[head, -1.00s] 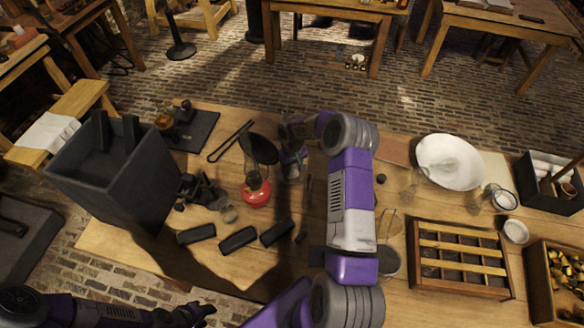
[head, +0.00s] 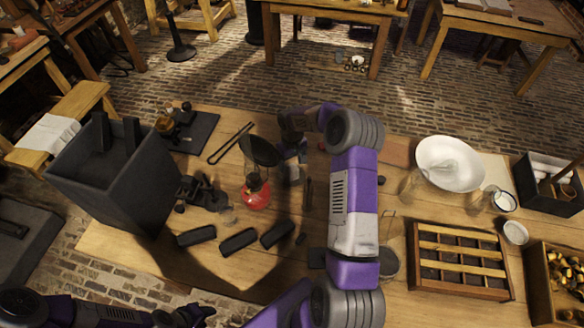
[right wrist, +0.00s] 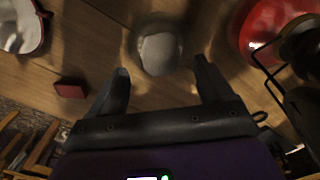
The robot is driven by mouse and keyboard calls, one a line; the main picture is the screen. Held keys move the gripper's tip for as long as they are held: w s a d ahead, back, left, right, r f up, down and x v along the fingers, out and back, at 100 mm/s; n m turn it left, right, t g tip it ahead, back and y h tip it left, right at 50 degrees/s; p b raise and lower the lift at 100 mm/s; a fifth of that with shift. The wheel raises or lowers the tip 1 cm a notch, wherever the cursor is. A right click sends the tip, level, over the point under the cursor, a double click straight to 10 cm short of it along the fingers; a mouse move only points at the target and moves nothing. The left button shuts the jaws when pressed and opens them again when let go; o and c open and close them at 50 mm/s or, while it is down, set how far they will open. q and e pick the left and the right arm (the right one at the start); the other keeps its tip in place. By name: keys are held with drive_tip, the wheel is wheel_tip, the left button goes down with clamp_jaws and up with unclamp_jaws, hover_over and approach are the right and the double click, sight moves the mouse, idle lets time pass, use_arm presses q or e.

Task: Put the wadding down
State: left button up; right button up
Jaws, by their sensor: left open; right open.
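A pale grey rounded lump (right wrist: 160,53), which looks like the wadding, shows in the right wrist view inside the blurred outline of what seems to be a clear glass. My right gripper (right wrist: 161,68) is open, with one finger to each side below the lump and a gap between. I cannot tell whether the lump touches the fingers. In the head view my right gripper (head: 292,174) is over the table just right of the red lamp (head: 257,194), and the lump is not clearly visible there. My left gripper (head: 200,313) is open and empty off the table's front edge.
Three black blocks (head: 238,241) lie in front of the lamp. A tall dark box (head: 125,185) stands at the left. A white bowl (head: 450,163), a divided wooden tray (head: 459,291) and small cups (head: 515,232) are on the right. My right forearm spans the table's middle.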

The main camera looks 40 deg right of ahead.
sight(292, 169)
wheel_tip(292, 169, up, 7)
idle(0.7)
